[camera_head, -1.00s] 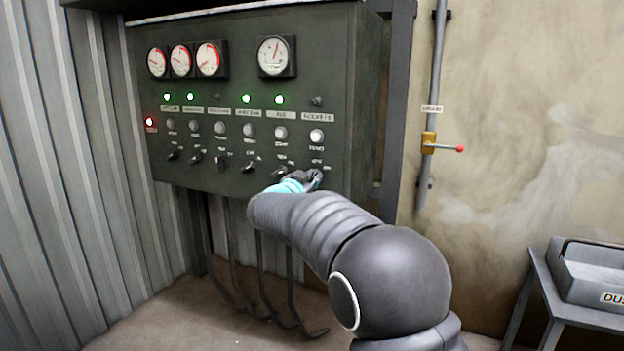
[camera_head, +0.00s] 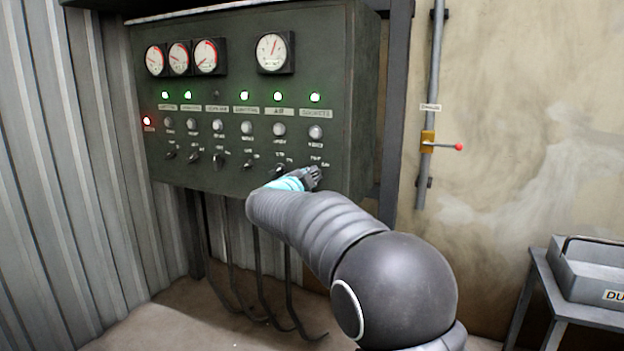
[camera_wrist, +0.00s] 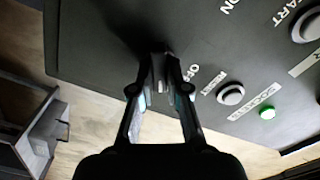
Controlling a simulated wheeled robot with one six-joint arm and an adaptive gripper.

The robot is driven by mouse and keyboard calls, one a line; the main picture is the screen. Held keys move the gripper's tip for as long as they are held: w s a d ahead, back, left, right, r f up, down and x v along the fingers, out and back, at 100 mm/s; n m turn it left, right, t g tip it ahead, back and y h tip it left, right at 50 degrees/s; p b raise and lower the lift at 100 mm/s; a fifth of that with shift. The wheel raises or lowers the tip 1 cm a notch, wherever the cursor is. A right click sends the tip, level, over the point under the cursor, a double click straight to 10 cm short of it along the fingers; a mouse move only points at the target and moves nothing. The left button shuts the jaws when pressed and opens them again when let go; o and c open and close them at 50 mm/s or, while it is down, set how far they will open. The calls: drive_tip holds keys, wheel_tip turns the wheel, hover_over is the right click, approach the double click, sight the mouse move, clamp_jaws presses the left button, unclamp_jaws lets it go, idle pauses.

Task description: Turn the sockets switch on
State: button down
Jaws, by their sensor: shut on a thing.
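The dark green control panel (camera_head: 300,60) has a column labelled SOCKETS (camera_head: 316,113) at its right end. The sockets lamp (camera_head: 315,98) glows green, and it also shows lit in the wrist view (camera_wrist: 267,113). Below the label is a round pale button (camera_head: 316,132), seen beside the label in the wrist view (camera_wrist: 231,94). My gripper (camera_head: 314,176) is at the sockets switch, low on the panel. In the wrist view my gripper's fingers (camera_wrist: 160,82) are closed together on the switch, which they mostly hide. The word OFF shows beside the fingertips.
Four gauges sit above, with a red lamp (camera_head: 147,121) at the left edge. A pipe with a red-tipped valve lever (camera_head: 459,147) is on the right wall. A grey bin (camera_head: 592,270) stands on a table.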

idle(0.5)
drive_tip(key=c, duration=1.2)
unclamp_jaws()
drive_tip(key=shift+w, duration=0.1)
drive_tip(key=shift+o, duration=0.2)
drive_tip(key=v, duration=1.2)
